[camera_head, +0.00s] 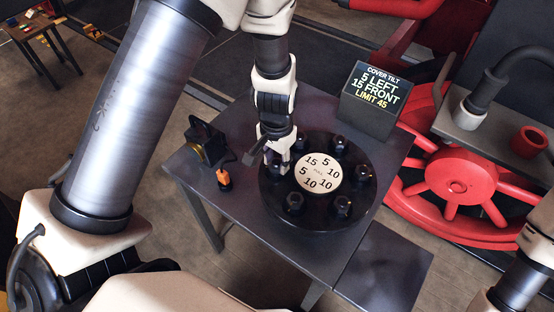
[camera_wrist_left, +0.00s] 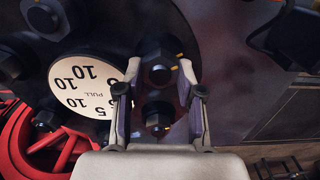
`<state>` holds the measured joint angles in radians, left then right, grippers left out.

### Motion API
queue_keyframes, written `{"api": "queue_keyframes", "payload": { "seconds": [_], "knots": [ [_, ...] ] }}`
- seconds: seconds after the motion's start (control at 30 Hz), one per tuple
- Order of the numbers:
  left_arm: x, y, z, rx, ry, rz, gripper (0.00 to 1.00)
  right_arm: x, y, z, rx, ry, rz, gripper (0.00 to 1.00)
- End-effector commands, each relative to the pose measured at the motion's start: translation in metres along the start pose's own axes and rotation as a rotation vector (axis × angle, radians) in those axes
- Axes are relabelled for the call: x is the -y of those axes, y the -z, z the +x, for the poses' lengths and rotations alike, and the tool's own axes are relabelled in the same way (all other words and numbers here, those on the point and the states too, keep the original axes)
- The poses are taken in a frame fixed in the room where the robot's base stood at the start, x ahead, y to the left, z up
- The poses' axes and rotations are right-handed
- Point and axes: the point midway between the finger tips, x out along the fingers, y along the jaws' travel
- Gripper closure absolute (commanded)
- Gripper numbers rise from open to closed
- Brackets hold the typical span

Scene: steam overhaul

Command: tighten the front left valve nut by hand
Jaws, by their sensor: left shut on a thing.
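A round black valve cover (camera_head: 318,219) lies on the dark table with several dark nuts around its rim. A cream disc (camera_head: 318,173) with the numbers 5, 10 and 15 sits at its middle. My left gripper (camera_head: 277,162) reaches down over the cover's left edge. In the left wrist view its fingers (camera_wrist_left: 159,68) stand on both sides of a dark hex nut (camera_wrist_left: 159,75), shut on it. Another nut (camera_wrist_left: 157,119) shows between the finger bases. More nuts (camera_head: 295,202) (camera_head: 343,206) stand free at the cover's near side. My right gripper is out of view.
A black sign (camera_head: 374,90) reading "COVER TILT 5 LEFT 15 FRONT LIMIT 45" stands at the table's back. A black and yellow device (camera_head: 207,145) and an orange item (camera_head: 223,180) sit left of the cover. A red spoked wheel (camera_head: 456,176) is at the right.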

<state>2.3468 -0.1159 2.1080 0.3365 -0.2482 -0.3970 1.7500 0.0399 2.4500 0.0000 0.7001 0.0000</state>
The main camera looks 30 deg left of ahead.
Motion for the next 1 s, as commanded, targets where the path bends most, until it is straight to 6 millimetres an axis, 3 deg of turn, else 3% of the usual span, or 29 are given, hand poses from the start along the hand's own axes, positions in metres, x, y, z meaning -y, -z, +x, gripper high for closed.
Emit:
{"api": "queue_keyframes", "payload": {
  "seconds": [0.3, 0.33, 0.37, 0.4, 0.77, 0.87, 1.0],
  "knots": [
    [-0.001, -0.003, 0.001, 0.010, -0.002, 0.003, 0.98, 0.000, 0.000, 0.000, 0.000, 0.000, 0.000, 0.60],
    [-0.001, -0.003, 0.001, 0.010, -0.002, 0.003, 0.52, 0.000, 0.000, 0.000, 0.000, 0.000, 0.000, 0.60],
    [-0.001, -0.003, 0.001, 0.009, -0.002, 0.003, 0.42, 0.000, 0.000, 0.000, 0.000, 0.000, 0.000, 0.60],
    [0.000, -0.003, 0.001, 0.008, -0.001, 0.003, 0.38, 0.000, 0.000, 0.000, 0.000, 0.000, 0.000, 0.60],
    [0.000, 0.000, -0.006, 0.000, 0.000, 0.002, 0.38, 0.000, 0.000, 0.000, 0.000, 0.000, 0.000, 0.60],
    [0.000, 0.000, -0.021, -0.002, 0.000, 0.002, 0.38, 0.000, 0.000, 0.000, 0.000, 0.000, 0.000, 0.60],
    [0.000, 0.000, -0.057, -0.004, 0.001, 0.002, 0.38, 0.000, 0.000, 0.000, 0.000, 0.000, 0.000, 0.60]
  ]
}}
